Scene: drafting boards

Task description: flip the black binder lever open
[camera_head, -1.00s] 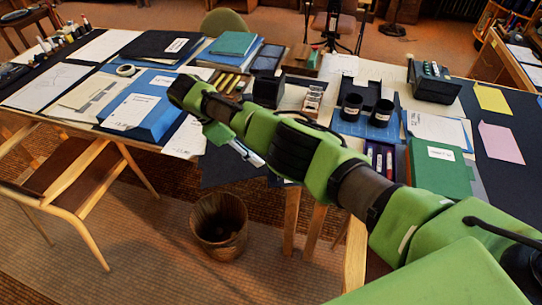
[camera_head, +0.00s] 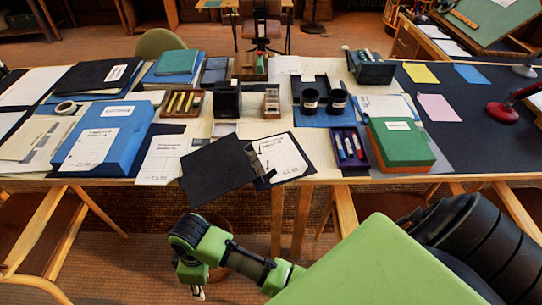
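A black binder (camera_head: 218,168) lies open at the front edge of the table in the head view, its dark cover tilted to the left. A white printed sheet (camera_head: 281,157) lies on its right side. A small dark and metal piece (camera_head: 265,177) shows at the fold; it may be the lever, but its position is too small to tell. My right gripper (camera_head: 196,288) hangs low in front of the table, below and apart from the binder. It points down, and its fingers are too small to tell open from shut. My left gripper is out of view.
A blue box file (camera_head: 125,135) stands left of the binder. A tray of markers (camera_head: 349,148) and a green box (camera_head: 399,143) stand to the right. Black cups (camera_head: 309,101) stand behind. A chair (camera_head: 45,235) is at front left.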

